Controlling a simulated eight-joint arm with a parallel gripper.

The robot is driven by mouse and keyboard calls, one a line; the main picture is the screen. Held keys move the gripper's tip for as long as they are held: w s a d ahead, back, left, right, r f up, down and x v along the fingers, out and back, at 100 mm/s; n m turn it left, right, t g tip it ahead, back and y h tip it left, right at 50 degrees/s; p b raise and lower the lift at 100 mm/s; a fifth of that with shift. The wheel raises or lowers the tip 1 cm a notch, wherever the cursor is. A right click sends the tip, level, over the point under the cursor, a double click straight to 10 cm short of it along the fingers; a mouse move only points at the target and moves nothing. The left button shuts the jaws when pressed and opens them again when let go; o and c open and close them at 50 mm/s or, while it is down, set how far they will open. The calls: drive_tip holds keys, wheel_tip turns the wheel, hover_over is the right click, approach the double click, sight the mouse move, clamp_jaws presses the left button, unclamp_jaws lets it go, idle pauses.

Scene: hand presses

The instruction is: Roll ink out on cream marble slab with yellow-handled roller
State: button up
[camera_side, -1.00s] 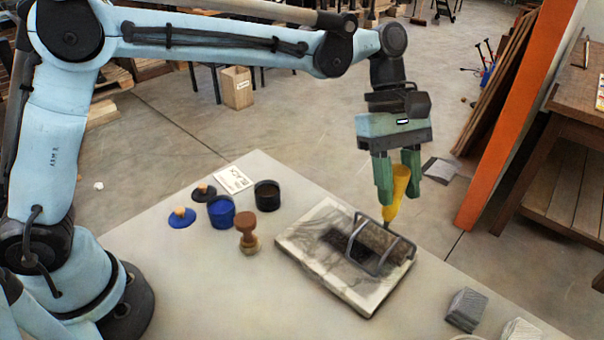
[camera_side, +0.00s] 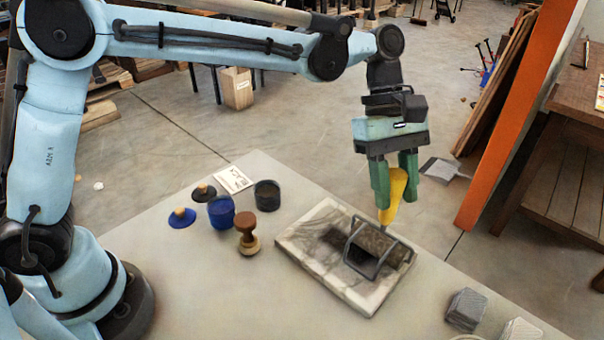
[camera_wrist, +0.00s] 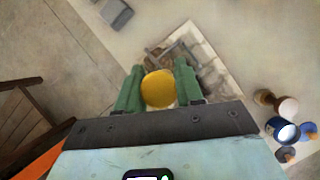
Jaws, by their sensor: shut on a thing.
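The cream marble slab (camera_side: 368,294) lies on the table, with grey veins and a dark ink patch (camera_side: 337,236) near its middle. The roller (camera_side: 376,245) rests on the slab, its dark cylinder and grey wire frame over part of the ink patch. Its yellow handle (camera_side: 391,197) rises, tilted, between the green fingers of my gripper (camera_side: 394,187), which is shut on it. In the wrist view, the round yellow handle end (camera_wrist: 158,89) sits between the fingers, and the slab (camera_wrist: 205,58) shows behind, partly hidden.
Left of the slab stand a wooden stamp (camera_side: 247,234), a blue ink jar (camera_side: 221,211), a dark jar (camera_side: 267,195), two knobbed lids (camera_side: 182,218) and a label card (camera_side: 236,179). A grey block (camera_side: 466,309) sits at the table's front right.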

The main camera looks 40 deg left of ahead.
drive_tip(key=s, duration=0.8)
drive_tip(key=shift+s, duration=0.15)
idle(0.7)
drive_tip(key=shift+r, duration=0.1)
drive_tip(key=shift+r, duration=2)
drive_tip(key=shift+a, duration=0.1)
drive_tip(key=w+a, duration=0.9)
drive_tip(key=w, duration=0.2)
drive_tip(key=s+f, duration=0.3)
drive_tip(key=s, duration=0.8)
drive_tip(key=shift+a+f, duration=0.2)
drive_tip(key=shift+a, duration=0.2)
drive_tip(key=shift+f, duration=0.4)
